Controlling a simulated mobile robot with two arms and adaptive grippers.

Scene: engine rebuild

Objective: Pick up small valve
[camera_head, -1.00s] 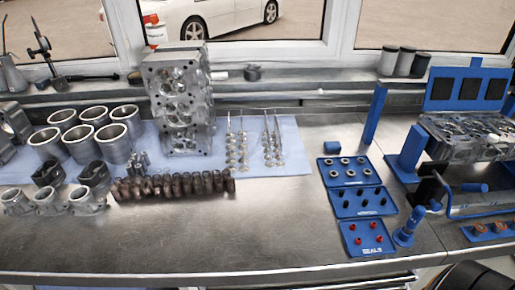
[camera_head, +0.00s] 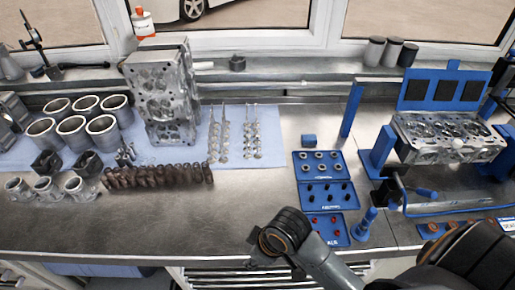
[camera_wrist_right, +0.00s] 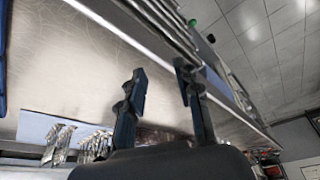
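The valves stand in two groups of thin metal stems with round heads on the pale blue mat, a left group (camera_head: 218,140) and a right group (camera_head: 250,132) beside the cylinder head. Which valve is the small one I cannot tell. In the right wrist view valves (camera_wrist_right: 58,142) show tilted at the lower left, apart from the fingers. My right gripper (camera_wrist_right: 160,78) is open, with nothing between its two fingers. My right arm reaches in at the bottom right of the head view; its fingers are not seen there. My left gripper is not in view.
A tall cylinder head (camera_head: 160,95) stands behind a row of brown springs (camera_head: 160,175). Cylinder liners (camera_head: 85,120) stand at left. Blue trays of small parts (camera_head: 320,195) and an engine head on a blue stand (camera_head: 445,138) are at right. The bench front middle is bare.

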